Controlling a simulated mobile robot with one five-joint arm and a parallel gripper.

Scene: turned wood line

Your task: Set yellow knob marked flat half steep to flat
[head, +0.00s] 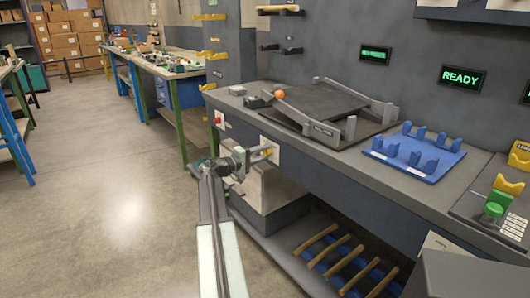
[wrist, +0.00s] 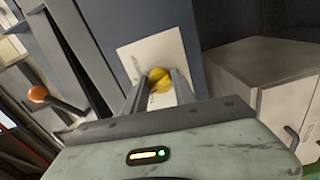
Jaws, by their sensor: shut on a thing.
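The yellow knob (wrist: 159,80) sits on a pale plate (wrist: 138,60) fixed to the dark front face of the bench. In the wrist view my gripper (wrist: 158,88) has one finger on each side of the knob and is shut on it. In the head view my gripper (head: 262,153) reaches the same plate (head: 271,146) below the bench edge, and the knob is mostly covered by the fingers. The markings flat, half and steep cannot be read, so the knob's setting cannot be told.
Wooden rods (head: 350,262) lie on the low shelf. Open floor (head: 110,200) lies left.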

